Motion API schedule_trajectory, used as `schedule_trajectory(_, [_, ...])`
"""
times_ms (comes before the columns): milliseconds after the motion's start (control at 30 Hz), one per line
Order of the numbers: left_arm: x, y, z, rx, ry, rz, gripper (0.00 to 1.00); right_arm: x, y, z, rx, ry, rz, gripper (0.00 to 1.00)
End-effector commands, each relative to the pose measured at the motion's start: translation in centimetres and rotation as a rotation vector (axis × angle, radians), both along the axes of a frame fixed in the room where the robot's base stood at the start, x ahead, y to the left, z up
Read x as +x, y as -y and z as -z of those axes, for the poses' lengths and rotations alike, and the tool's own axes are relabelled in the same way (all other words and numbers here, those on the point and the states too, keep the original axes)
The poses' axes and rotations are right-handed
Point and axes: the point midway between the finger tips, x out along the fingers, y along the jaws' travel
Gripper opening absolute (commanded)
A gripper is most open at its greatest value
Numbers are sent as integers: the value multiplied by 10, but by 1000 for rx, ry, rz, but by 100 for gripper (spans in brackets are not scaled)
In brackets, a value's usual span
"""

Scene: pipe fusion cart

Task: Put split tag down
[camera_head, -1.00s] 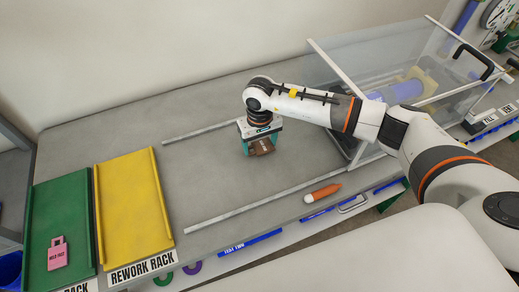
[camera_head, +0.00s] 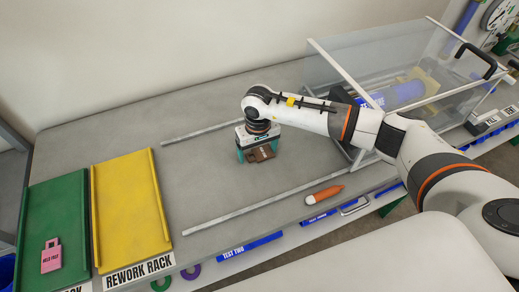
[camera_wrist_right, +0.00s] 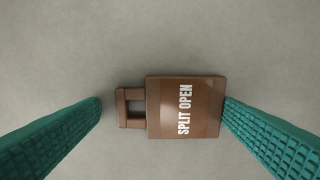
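The brown split tag (camera_head: 262,153), marked "SPLIT OPEN", lies flat on the grey bench top between the two rails. It also shows in the right wrist view (camera_wrist_right: 185,107), with its loop end to the left. My right gripper (camera_head: 257,154) is right over it, pointing down. In the wrist view its teal fingers (camera_wrist_right: 162,110) stand wide on both sides of the tag. The left finger is clear of the loop; the right finger is close to the tag's right edge, and I cannot tell if it touches. My left gripper is not in view.
A yellow rework rack (camera_head: 132,212) and a green rack (camera_head: 52,235) with a pink tag (camera_head: 51,256) are at the left. An orange, white-ended object (camera_head: 324,195) lies near the front edge. A clear box (camera_head: 385,65) stands at the right. The bench left of the gripper is clear.

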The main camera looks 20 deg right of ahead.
Motion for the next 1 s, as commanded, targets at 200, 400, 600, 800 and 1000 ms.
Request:
schedule_trajectory(200, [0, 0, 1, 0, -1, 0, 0, -4, 8, 10, -20, -15, 7, 93])
schedule_trajectory(400, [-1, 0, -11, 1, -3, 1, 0, -5, 10, 0, -23, -18, 9, 93])
schedule_trajectory(600, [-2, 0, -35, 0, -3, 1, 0, -3, 8, -43, -19, -10, 7, 93])
schedule_trajectory(800, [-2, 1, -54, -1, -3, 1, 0, -2, 6, -89, -15, -7, 5, 93])
schedule_trajectory(1000, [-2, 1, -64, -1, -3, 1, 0, -2, 6, -117, -14, -8, 5, 93])
